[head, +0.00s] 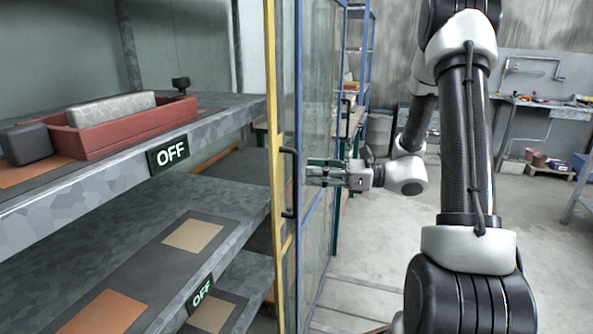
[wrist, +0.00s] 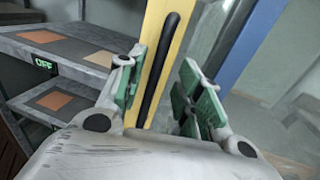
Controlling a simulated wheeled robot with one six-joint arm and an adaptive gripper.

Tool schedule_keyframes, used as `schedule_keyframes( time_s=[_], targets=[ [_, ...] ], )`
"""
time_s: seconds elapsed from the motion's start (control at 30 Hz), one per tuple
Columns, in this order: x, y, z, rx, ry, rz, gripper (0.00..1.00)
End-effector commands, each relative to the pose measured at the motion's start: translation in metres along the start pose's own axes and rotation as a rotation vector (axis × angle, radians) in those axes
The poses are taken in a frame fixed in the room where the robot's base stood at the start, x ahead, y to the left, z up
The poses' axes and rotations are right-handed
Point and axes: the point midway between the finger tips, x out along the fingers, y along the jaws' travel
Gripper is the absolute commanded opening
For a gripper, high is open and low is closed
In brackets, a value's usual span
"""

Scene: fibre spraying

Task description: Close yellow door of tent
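The yellow door (head: 270,110) is a tall, yellow-framed glazed panel, seen nearly edge-on at the right end of the shelves in the head view. The shelf interior is exposed to its left. Its long black vertical handle (head: 291,183) is on the yellow frame. My gripper (head: 312,173) is just right of the handle at mid-height. In the wrist view, the yellow frame (wrist: 157,45) and black handle (wrist: 158,75) appear between the two green-padded fingers of my gripper (wrist: 160,95). The fingers are spread apart. I cannot tell whether either touches the handle.
A blue-framed glazed panel (head: 318,240) stands right beside the yellow door, with another black handle (head: 346,110). Grey shelves (head: 230,200) hold a red tray (head: 140,129) and carry OFF displays. A workbench (head: 540,105) is at the back right. The concrete floor at right is mostly clear.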

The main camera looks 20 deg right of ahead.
Motion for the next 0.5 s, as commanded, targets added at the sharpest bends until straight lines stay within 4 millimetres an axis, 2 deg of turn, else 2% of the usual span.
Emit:
schedule_keyframes(
  time_s=[0.1,0.23,0.5],
  targets=[
    [0.022,0.001,0.000,-0.001,0.000,0.005,0.35],
    [0.041,0.001,0.000,-0.001,0.002,0.004,0.35],
    [0.056,0.001,0.000,-0.002,0.002,0.002,0.35]
  ],
)
